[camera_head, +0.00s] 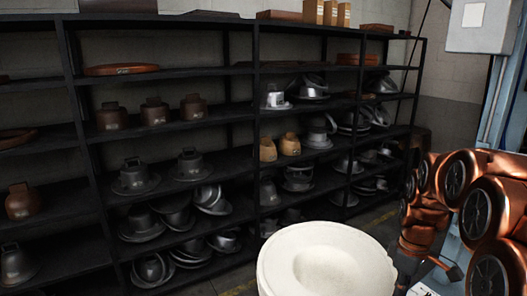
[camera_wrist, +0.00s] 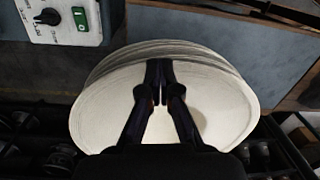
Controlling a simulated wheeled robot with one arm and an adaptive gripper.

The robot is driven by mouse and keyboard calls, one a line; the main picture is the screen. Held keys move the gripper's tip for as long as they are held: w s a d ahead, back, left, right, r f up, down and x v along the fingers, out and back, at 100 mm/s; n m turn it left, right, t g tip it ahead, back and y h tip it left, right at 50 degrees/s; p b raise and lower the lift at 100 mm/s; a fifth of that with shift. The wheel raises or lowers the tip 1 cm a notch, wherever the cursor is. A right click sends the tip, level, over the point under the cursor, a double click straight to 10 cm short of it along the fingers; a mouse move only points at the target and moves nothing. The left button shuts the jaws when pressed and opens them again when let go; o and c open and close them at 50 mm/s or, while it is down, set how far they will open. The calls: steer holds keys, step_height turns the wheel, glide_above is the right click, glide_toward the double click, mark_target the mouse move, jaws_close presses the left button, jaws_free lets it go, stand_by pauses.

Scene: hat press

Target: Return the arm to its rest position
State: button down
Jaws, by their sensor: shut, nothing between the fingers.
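My arm, with copper-coloured joints (camera_head: 470,200), is folded at the right of the head view. My gripper (camera_wrist: 160,98) shows in the wrist view with its two dark fingers together and nothing between them. A cream-white round hat shape (camera_head: 328,262) with a shallow dent in its top stands at the bottom of the head view. A cream-white round thing (camera_wrist: 95,115), layered at its edge, lies behind my fingers in the wrist view. I cannot tell whether my fingers touch it. My gripper's fingers are not clear in the head view.
A black shelf rack (camera_head: 160,72) holds many metal and brown hat moulds along the wall. A grey box (camera_head: 480,25) hangs at the upper right. A control panel (camera_wrist: 62,22) with a black knob and green switch is at the wrist view's upper left. Some floor shows below the rack.

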steer(key=s+a+r+m+p, duration=0.2)
steer(key=s+a, duration=0.3)
steer(key=s, duration=0.4)
steer(key=s+a+r+m+p, duration=0.2)
steer(key=s+a+r+m, duration=0.1)
steer(key=s, duration=0.6)
steer(key=s+a+r+m+g+p, duration=0.1)
steer(key=s+a+r+m+p, duration=0.2)
steer(key=s+a, duration=0.3)
steer(key=s, duration=0.3)
steer(key=shift+a+r, duration=0.3)
steer(key=shift+r, duration=0.1)
